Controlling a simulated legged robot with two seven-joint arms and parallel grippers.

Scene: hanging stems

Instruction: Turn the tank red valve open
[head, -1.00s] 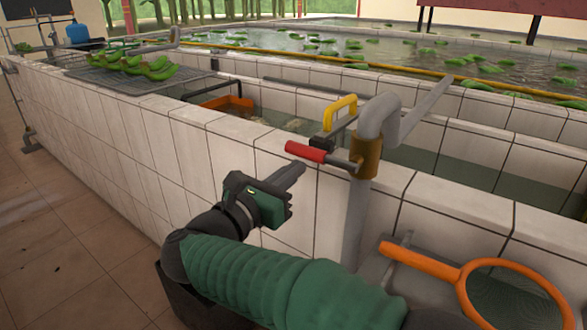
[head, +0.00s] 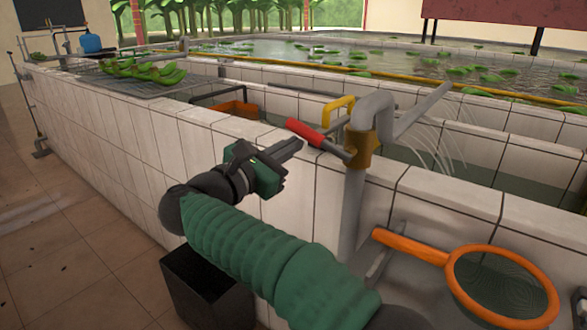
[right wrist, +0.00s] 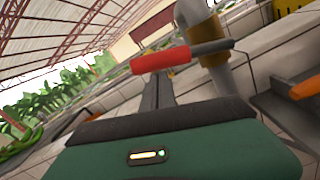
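The red valve handle (head: 304,132) is on a brass valve body (head: 360,148) on a grey upright pipe. It tilts up toward its free end at the left. Thin streams of water (head: 435,145) fall from the horizontal pipe beyond it. My right gripper (head: 297,146) is just below the handle, its fingers pointing toward it. In the right wrist view the fingers (right wrist: 158,90) look closed together, with the red handle (right wrist: 160,57) crossing at their tips; I cannot tell whether they touch. Nothing is held between them. My left gripper is not in view.
A yellow handle (head: 338,110) stands behind the red one. An orange-rimmed net (head: 410,246) is at the lower right. Green bananas (head: 145,72) lie on a rack on the tiled wall. A black bin (head: 207,290) stands on the floor beneath my arm.

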